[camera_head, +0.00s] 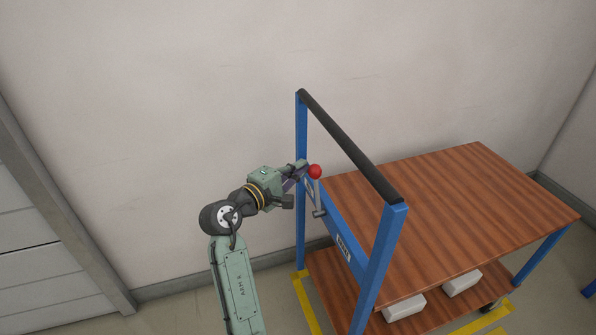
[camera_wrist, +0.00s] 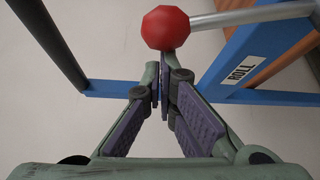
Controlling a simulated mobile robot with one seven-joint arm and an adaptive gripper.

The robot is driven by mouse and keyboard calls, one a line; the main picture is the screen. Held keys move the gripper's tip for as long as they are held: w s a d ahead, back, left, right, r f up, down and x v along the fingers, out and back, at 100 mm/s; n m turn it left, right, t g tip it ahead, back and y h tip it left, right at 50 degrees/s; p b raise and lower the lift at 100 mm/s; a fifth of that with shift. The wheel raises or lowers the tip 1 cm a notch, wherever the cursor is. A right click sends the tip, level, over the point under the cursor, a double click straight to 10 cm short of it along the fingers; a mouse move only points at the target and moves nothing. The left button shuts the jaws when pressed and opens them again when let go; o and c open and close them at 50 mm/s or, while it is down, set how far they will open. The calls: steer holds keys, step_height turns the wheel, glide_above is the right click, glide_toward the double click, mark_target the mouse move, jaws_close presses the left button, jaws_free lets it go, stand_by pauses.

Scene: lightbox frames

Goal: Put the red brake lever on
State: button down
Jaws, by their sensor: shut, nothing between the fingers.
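The brake lever is a grey rod with a red ball knob (camera_head: 315,172), mounted on the blue end frame of a cart. In the head view the rod (camera_head: 318,195) stands nearly upright from its pivot, with the knob at the top. The wrist view shows the knob (camera_wrist: 166,27) large at the top, its rod (camera_wrist: 250,15) running off to the right. My gripper (camera_head: 303,172) is close beside the knob, on its left in the head view. In the wrist view its fingers (camera_wrist: 163,82) are together and empty, just below the knob; I cannot tell whether they touch it.
The cart has a wooden top (camera_head: 460,195), a lower shelf with white boxes (camera_head: 462,280), and a black push handle (camera_head: 350,145) above the lever. A "ROLL" label (camera_wrist: 244,68) is on the blue frame. The wall is behind; floor on the left is clear.

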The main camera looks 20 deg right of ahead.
steer(key=s+r+m+h+b, duration=0.1)
steer(key=s+m+h+b, duration=0.4)
steer(key=s+m+b, duration=0.4)
steer(key=b, duration=0.6)
steer(key=shift+s+d+r, duration=0.2)
steer(key=shift+s+r, duration=0.05)
steer(key=shift+s, duration=0.15)
steer(key=shift+r, duration=0.1)
